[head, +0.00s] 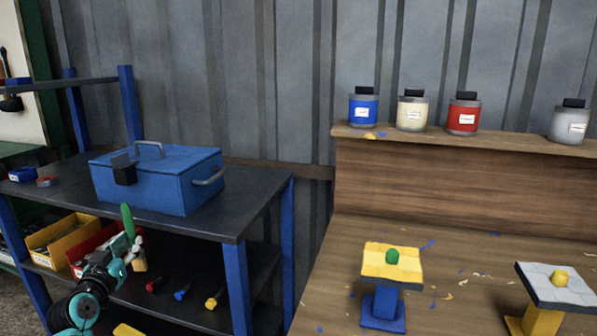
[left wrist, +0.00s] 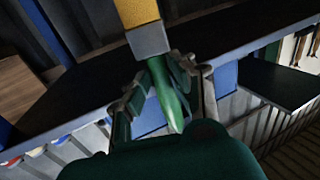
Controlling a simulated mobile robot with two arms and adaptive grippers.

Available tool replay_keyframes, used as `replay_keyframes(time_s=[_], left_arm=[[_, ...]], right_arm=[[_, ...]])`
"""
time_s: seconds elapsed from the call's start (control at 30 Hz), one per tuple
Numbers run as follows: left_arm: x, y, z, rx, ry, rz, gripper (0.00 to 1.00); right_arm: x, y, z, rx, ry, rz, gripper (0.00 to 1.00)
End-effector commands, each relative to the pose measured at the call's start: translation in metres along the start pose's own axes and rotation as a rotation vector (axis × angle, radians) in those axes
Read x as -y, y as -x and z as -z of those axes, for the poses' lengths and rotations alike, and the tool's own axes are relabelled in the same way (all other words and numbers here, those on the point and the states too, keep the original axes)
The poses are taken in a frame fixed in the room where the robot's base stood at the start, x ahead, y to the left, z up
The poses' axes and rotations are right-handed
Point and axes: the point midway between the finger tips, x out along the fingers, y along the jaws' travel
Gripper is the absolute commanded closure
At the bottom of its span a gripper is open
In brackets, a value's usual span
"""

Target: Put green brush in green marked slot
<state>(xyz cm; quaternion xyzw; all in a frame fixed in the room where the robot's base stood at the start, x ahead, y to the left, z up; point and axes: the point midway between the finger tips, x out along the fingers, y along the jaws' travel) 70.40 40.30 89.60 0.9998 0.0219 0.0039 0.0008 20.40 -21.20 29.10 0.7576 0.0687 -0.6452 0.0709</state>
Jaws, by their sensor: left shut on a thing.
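The green brush shows its green handle (head: 128,221) pointing up and yellow-orange bristles (head: 140,264) pointing down. My left gripper (head: 133,248) is shut on it, in front of the blue metal table's left part. In the left wrist view the green handle (left wrist: 168,95) is between the fingers, with a grey ferrule (left wrist: 149,39) and yellow bristles (left wrist: 137,12) beyond them. I cannot make out a green marked slot. My right gripper is not in view.
The blue toolbox (head: 160,182) stands on the metal table (head: 235,220). Red (head: 154,285), blue (head: 181,293) and yellow (head: 212,302) items lie on its lower shelf near bins (head: 52,243). Several paint jars (head: 363,109) stand on the wooden ledge. A white-topped stand (head: 540,282) is at right.

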Motion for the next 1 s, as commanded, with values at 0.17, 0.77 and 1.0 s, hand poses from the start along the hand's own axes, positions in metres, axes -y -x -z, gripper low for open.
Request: replay_keyframes(time_s=[0.17,0.77,1.0], left_arm=[[-0.067,0.039,-0.060,0.009,0.003,-0.104,1.00],[-0.211,0.274,-0.125,0.003,0.006,-0.158,1.00],[-0.201,0.327,-0.106,0.003,0.002,-0.062,1.00]], right_arm=[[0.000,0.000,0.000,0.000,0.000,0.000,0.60],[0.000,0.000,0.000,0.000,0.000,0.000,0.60],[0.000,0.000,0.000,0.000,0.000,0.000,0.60]])
